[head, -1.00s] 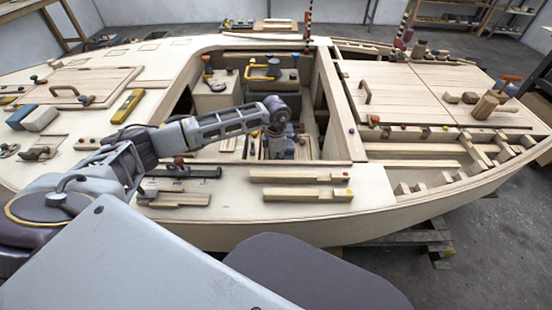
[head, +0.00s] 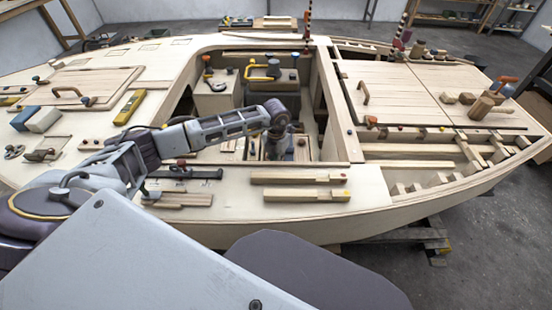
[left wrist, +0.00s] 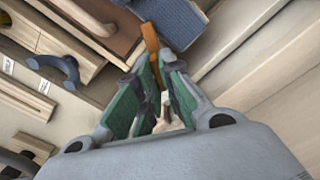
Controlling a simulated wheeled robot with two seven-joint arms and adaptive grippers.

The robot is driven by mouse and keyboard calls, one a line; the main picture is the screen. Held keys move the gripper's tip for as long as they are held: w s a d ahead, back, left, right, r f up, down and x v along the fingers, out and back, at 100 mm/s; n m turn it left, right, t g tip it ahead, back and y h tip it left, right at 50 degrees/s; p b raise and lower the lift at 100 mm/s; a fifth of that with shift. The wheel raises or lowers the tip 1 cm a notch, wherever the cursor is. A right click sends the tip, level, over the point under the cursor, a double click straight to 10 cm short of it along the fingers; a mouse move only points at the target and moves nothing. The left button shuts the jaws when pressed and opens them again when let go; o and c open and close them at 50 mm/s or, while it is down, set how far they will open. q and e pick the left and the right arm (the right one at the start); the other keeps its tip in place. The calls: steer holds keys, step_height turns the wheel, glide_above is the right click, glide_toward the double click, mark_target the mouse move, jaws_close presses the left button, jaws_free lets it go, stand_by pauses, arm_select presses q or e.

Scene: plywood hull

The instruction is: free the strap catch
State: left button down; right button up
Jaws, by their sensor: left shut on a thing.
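My left gripper (left wrist: 156,82) has its green-padded fingers close together around an orange strap-like piece (left wrist: 151,42). The orange piece sticks out beyond the fingertips, between a brown wooden block and a blue ribbed block (left wrist: 172,20). I cannot tell whether it is the strap catch itself. A small pale part (left wrist: 165,107) shows between the fingers. In the head view my left arm reaches down into the open well of the plywood hull (head: 316,213), and its fingertips are hidden there. My right gripper is not in view.
A dark curved handle (left wrist: 53,65) lies left of the fingers in the wrist view. The well's side walls and rim surround the arm. Two pale wooden bars (head: 300,194) lie on the near deck. A yellow curved handle (head: 259,72) stands at the well's far end.

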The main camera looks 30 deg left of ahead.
arm_select(q)
steer(key=shift+r+n+p, duration=0.1)
steer(key=shift+n+p, duration=0.2)
steer(key=shift+n, duration=0.5)
steer(key=n+p, duration=0.1)
steer(key=n, duration=0.3)
steer(key=shift+d+p, duration=0.1)
steer(key=shift+p, duration=0.2)
steer(key=shift+n, duration=0.5)
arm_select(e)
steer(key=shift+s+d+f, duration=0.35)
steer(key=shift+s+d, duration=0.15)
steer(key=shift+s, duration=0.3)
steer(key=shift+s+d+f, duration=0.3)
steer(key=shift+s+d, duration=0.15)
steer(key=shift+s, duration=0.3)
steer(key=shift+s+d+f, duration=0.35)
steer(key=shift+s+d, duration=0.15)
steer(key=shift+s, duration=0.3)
arm_select(q)
steer(key=c, duration=1.6)
jaws_free()
steer(key=shift+o, duration=0.2)
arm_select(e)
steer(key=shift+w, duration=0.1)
arm_select(q)
step_height(320, 180, up, 12)
